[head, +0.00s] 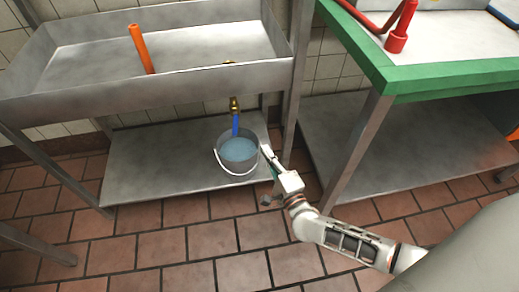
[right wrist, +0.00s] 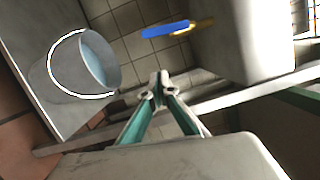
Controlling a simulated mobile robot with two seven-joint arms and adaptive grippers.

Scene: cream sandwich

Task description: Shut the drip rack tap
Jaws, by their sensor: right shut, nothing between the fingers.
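The drip rack (head: 150,94) is a steel trough on legs at the left of the head view. Its brass tap (head: 234,103) sticks out below the front wall, with a blue lever (head: 235,124) pointing down. In the right wrist view the blue lever (right wrist: 165,29) and brass tap (right wrist: 203,22) show at the top, apart from my fingers. My right gripper (head: 266,152) is shut and empty, right of the bucket and lower than the tap; its closed tips show in the wrist view (right wrist: 158,80). My left gripper is not in view.
A grey bucket (head: 229,162) of bluish water stands on the lower shelf (head: 150,170) under the tap; its wire handle hangs in front. A rack leg (head: 291,110) is close to my right gripper. A green-edged table (head: 440,78) stands at right. An orange pipe (head: 142,50) rises from the trough.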

